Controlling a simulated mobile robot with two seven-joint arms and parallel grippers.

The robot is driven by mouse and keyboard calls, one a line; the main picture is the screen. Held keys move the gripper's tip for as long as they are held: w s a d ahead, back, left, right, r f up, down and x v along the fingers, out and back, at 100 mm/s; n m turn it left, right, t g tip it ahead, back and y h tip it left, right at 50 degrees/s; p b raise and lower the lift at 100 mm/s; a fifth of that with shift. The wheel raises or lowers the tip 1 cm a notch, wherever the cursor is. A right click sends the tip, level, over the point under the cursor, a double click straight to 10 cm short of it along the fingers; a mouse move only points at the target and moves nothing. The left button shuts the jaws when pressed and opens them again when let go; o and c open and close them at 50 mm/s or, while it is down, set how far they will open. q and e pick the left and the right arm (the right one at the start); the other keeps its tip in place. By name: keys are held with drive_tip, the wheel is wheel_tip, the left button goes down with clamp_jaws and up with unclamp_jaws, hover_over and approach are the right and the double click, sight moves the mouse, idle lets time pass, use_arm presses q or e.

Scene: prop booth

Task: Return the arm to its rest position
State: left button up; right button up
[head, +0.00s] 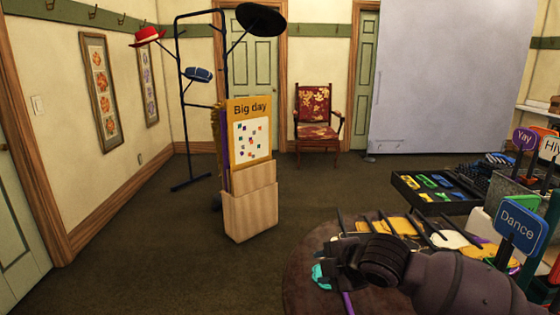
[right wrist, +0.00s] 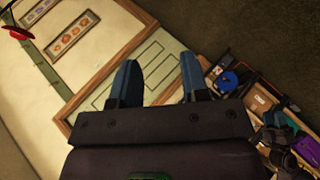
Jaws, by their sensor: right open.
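My right arm (head: 455,285) reaches in from the lower right of the head view, over the round dark table (head: 300,290). Its dark gripper (head: 335,263) points left, above the table's left part. In the right wrist view the gripper (right wrist: 160,82) shows two blue-grey fingers spread apart. Nothing is between them; a door and wall show behind.
Yellow and white props lie on the table behind my arm. A blue "Dance" sign (head: 521,226) stands close right of it. A black tray (head: 435,192) of glasses is farther back. A "Big day" sign holder (head: 250,210) stands left on open floor. A red chair (head: 317,118) is behind.

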drive_tip(key=s+d+f+m+t+h+p, duration=0.1)
drive_tip(key=s+d+f+m+h, duration=0.1)
drive_tip(key=s+d+f+m, duration=0.4)
drive_tip(key=s+d+f+m+t+h+p, duration=0.1)
drive_tip(key=s+d+f+m, duration=0.4)
drive_tip(key=s, duration=1.2)
drive_tip(key=s+d+f+m+t+h+p, duration=0.1)
drive_tip(key=s+d+f+m+h+p, duration=0.1)
drive_tip(key=s+d+f+m, duration=0.4)
drive_tip(key=s+f+m, duration=0.3)
drive_tip(key=s+m, duration=0.1)
drive_tip(key=s, duration=0.1)
drive_tip(key=shift+s+d+f+h+p, duration=0.3)
drive_tip(key=shift+s+f+h, duration=0.1)
